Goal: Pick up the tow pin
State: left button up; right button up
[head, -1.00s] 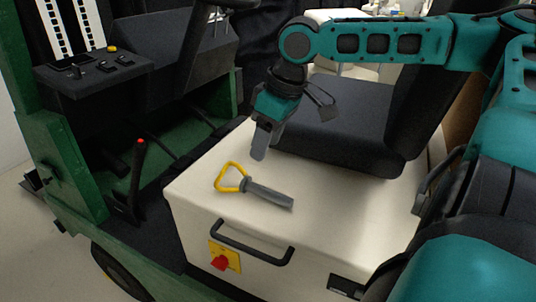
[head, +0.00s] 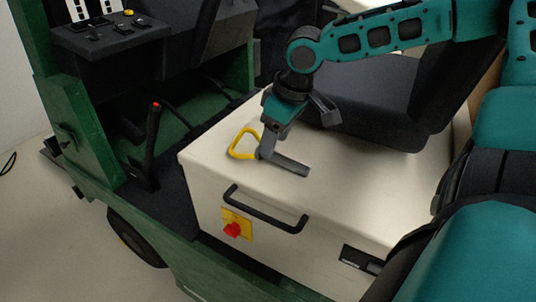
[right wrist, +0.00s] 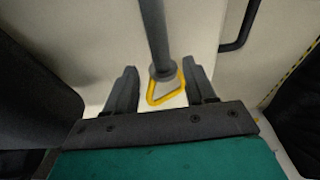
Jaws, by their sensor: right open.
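The tow pin has a grey shaft and a yellow triangular loop handle (head: 244,144). It lies flat on the cream cover (head: 217,155), the shaft (head: 292,167) pointing right in the head view. My right gripper (head: 266,152) is low over the pin, near where the handle meets the shaft, and partly hides that spot. In the right wrist view my open gripper (right wrist: 160,88) has one finger on each side of the pin's collar and handle (right wrist: 167,92), with gaps on both sides. Whether the fingertips touch the cover cannot be told. My left gripper is not in view.
A black seat (head: 375,105) stands on the cover just behind the pin. A black handle bar (head: 262,212) and a red knob on a yellow plate (head: 233,228) are on the front face. A red-tipped lever (head: 153,140) stands at the left. The cover is clear right of the pin.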

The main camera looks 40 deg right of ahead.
jog(key=shift+b+x, duration=0.4)
jog(key=shift+x, duration=1.6)
jog(key=shift+s, duration=0.1)
grip_shut()
jog(key=shift+r, duration=0.1)
